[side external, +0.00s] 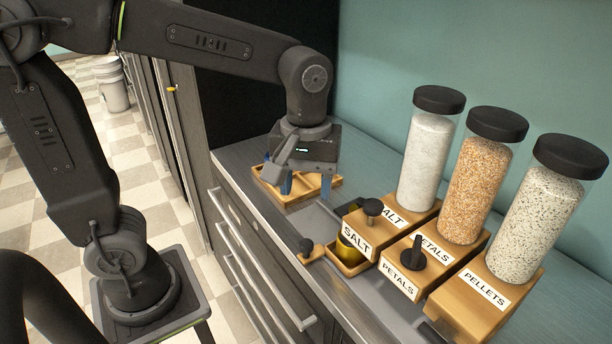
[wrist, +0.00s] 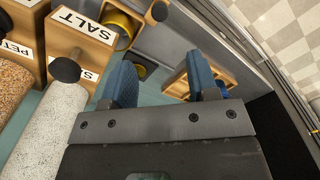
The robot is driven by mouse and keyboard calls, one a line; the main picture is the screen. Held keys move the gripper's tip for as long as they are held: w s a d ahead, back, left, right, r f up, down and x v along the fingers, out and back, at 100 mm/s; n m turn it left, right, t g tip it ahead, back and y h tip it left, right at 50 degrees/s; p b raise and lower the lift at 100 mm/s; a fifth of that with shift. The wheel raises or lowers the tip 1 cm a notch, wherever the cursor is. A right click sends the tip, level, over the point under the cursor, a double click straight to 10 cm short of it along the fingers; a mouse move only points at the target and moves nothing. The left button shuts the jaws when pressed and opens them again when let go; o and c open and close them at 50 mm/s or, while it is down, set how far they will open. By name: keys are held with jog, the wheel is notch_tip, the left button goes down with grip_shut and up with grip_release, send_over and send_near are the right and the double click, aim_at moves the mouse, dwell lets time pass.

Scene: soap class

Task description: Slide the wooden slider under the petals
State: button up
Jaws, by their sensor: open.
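The wooden slider (side external: 319,252) sits under the salt dispenser (side external: 357,240), with its dark knob (side external: 306,246) toward the counter's front edge. A gold cup (side external: 346,254) sits in the slider, partly hidden by the dispenser. The cup also shows in the wrist view (wrist: 122,22). The petals dispenser (side external: 399,284) stands directly right of the salt one, with a dark handle (side external: 413,254) on it. My gripper (side external: 306,187) is open, with blue fingers pointing down over the wooden divided tray, left of the slider and apart from it. The fingers also show in the wrist view (wrist: 167,82).
The wooden divided tray (side external: 297,201) lies on the metal counter below my gripper. The pellets dispenser (side external: 478,304) stands right of petals. Tall jars of salt (side external: 427,160), petals (side external: 480,185) and pellets (side external: 535,220) rise behind. A teal wall (side external: 400,50) closes the back.

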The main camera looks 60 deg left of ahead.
aim_at(306, 243)
jog(key=shift+r, duration=0.6)
jog(key=shift+d, duration=0.1)
jog(key=s+d+f+t+y, duration=0.1)
jog(key=s+d+t+y, duration=0.2)
jog(key=s+d, duration=0.1)
jog(key=x, duration=1.4)
jog(key=shift+a, duration=0.15)
jog(key=shift+c, duration=0.2)
grip_shut()
